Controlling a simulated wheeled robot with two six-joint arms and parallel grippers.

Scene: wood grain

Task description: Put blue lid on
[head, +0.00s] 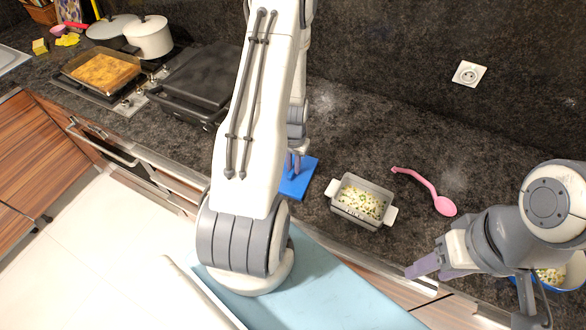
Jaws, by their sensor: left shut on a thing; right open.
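The blue lid (303,184) is a flat rectangle at the centre, over the dark counter. My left gripper (293,163) is shut on the blue lid from above, with my own arm covering part of both. Whether the lid touches the counter is hard to tell. A white rectangular dish (345,207) with side handles and pale food with green bits stands uncovered just right of the lid. At the right edge, a blue container (573,277) with similar food is mostly hidden by my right arm. My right gripper (432,268) is open and empty near the counter's front edge.
A pink spoon (432,192) lies behind and right of the white dish. A black grill (196,83), a glass dish of baked food (101,73) and a white pot (149,37) stand at the left. A socket (469,75) is on the wall.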

